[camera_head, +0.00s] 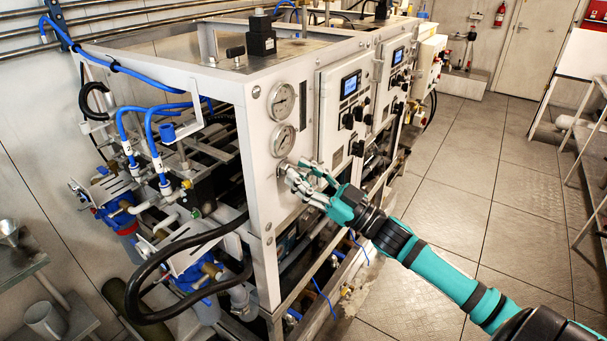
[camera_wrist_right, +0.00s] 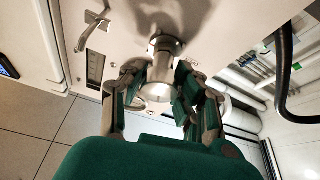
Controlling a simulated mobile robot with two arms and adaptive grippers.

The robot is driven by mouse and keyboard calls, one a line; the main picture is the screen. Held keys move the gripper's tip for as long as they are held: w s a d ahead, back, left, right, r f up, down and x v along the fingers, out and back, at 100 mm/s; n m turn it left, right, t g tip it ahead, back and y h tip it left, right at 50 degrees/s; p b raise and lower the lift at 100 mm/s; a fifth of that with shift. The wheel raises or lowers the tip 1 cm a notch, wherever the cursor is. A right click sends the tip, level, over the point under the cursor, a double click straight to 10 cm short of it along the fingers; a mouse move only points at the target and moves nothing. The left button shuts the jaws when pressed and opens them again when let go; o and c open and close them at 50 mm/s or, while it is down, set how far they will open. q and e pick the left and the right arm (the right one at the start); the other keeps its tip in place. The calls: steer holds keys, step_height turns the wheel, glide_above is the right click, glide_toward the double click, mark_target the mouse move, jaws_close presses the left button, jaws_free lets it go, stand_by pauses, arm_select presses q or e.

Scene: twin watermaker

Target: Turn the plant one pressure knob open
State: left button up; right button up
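The plant one pressure knob (camera_wrist_right: 160,82) is a round metal knob on a short stem, standing out from the pale panel in the right wrist view. My right gripper (camera_wrist_right: 157,88) has its fingers on both sides of the knob, close to it. I cannot tell whether they press on it. In the head view my right gripper (camera_head: 290,170) reaches the front corner panel (camera_head: 256,203) just below two round pressure gauges (camera_head: 282,101) (camera_head: 284,139). My left gripper is not in view.
Control boxes with screens (camera_head: 350,85) and black knobs stand right of the gauges. Blue hoses and filter housings (camera_head: 118,210) are at the left. The tiled floor (camera_head: 440,190) right of the machine is open. A metal lever (camera_wrist_right: 94,28) sits beside the knob.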

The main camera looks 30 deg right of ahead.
jaws_close()
steer(key=shift+n, duration=0.4)
